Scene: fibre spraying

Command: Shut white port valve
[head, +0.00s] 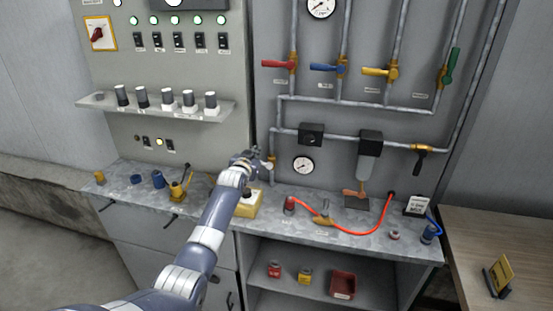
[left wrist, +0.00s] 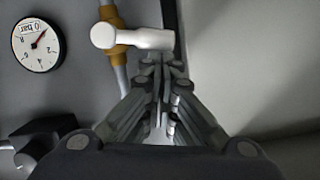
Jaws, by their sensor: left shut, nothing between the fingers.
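The white port valve has a white handle (left wrist: 132,37) on a brass body (left wrist: 118,50), seen at the top of the left wrist view. The handle lies across its grey pipe, with its rounded knob to the left. My left gripper (left wrist: 162,62) is shut and empty, its fingertips just below the handle's right end; I cannot tell whether they touch. In the head view my left gripper (head: 243,158) is in front of the panel edge, beside the brass fitting (head: 270,163) at the pipe's lower end. My right gripper is not in view.
A gauge (left wrist: 37,47) is left of the valve in the left wrist view. Red (head: 279,64), blue (head: 323,67), yellow (head: 376,71) and green (head: 453,66) valve handles are higher up. A yellow box (head: 249,207) and a red hose (head: 367,231) are on the metal counter (head: 125,186) below.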

